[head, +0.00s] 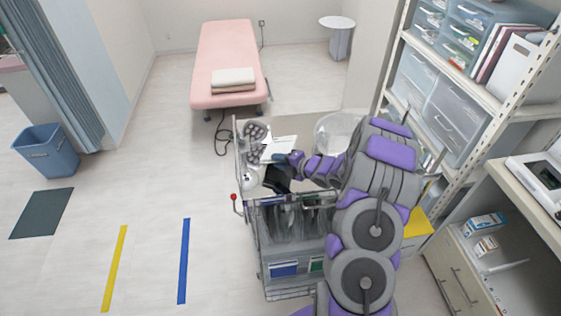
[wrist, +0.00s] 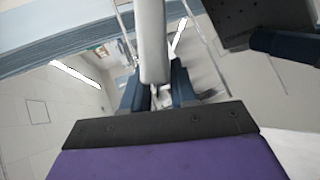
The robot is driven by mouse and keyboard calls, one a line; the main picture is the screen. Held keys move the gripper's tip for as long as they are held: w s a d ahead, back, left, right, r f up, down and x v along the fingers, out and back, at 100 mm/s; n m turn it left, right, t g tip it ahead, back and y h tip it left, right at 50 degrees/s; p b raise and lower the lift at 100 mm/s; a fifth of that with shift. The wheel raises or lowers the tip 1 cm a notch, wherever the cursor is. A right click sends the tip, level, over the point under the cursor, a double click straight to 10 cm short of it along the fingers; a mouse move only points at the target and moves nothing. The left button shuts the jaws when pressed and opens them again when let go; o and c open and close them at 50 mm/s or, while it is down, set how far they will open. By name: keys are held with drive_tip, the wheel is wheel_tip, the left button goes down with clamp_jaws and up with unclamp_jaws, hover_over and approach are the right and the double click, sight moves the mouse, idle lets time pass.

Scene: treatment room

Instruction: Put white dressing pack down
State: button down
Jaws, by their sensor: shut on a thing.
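My gripper (wrist: 155,92) shows in the wrist view with its two dark blue fingers shut on a pale, narrow thing, the white dressing pack (wrist: 152,42), seen nearly edge-on. In the head view my arm reaches left over the top of a wire cart (head: 262,200). My gripper (head: 281,158) is small there, beside a flat white shape (head: 280,146) above the cart top. I cannot tell whether this shape is the held pack or a sheet lying on the cart, nor whether it touches the cart.
A grey moulded tray (head: 255,131), a white round item (head: 248,180) and a dark item (head: 277,181) crowd the cart top. A clear bowl (head: 330,128) stands at its far right. Shelving (head: 397,60) closes the right side. A pink treatment bed (head: 228,55) stands beyond; the left floor is open.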

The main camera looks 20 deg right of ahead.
drive_tip(key=c, duration=1.3)
unclamp_jaws()
drive_tip(key=shift+a, duration=0.15)
drive_tip(key=shift+o, duration=1.2)
drive_tip(key=shift+a+r, duration=0.1)
drive_tip(key=shift+a, duration=0.4)
drive_tip(key=s+d, duration=0.1)
drive_tip(key=s+d+r, duration=0.1)
drive_tip(key=s, duration=0.1)
drive_tip(key=shift+d, duration=0.3)
drive_tip(key=v, duration=0.4)
drive_tip(key=shift+s+a, duration=0.1)
drive_tip(key=shift+s, duration=0.1)
wheel_tip(320, 180, up, 7)
drive_tip(key=s+d+p, duration=0.1)
drive_tip(key=s+p, duration=0.1)
drive_tip(key=shift+s, duration=0.25)
